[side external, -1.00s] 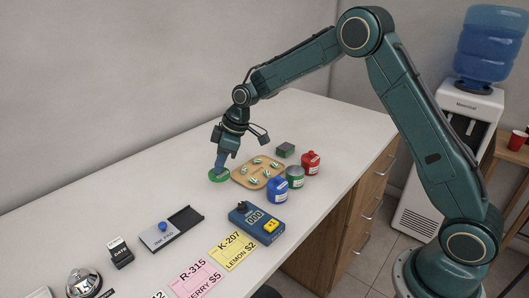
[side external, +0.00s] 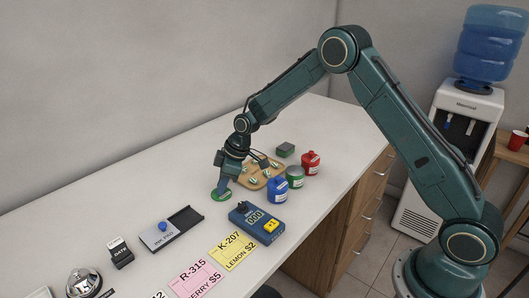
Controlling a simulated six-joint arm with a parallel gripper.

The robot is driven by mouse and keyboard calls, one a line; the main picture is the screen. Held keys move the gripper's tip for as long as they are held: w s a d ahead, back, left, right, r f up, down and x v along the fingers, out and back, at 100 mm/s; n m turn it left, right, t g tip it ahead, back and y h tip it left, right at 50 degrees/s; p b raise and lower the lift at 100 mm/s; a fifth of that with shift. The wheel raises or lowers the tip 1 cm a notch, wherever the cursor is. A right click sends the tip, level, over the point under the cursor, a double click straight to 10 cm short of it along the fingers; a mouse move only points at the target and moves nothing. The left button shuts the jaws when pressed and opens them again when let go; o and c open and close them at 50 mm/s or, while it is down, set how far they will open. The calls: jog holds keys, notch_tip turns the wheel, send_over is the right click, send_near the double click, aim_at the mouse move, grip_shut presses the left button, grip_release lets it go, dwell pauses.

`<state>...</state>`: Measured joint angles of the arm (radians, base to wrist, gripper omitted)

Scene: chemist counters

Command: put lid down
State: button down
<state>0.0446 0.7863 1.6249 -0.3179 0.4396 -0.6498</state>
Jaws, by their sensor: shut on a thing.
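A flat round green lid (side external: 221,195) is at the counter's surface, left of the wooden tray. My gripper (side external: 222,187) points down and is shut on the lid. I cannot tell whether the lid touches the counter. A green jar (side external: 295,178) stands right of the tray, between a blue jar (side external: 278,191) and a red jar (side external: 311,163). The blue and red jars have caps on top. The green jar has no raised cap.
The wooden tray (side external: 272,182) holds several small green-and-white pieces and is partly hidden by my gripper. A dark green block (side external: 285,150) lies behind it.

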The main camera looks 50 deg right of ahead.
jog(key=shift+f, duration=0.2)
jog(key=c, duration=1.4)
grip_release()
jog(key=shift+r, duration=0.15)
jog(key=v, duration=1.2)
jog(key=shift+r, duration=0.1)
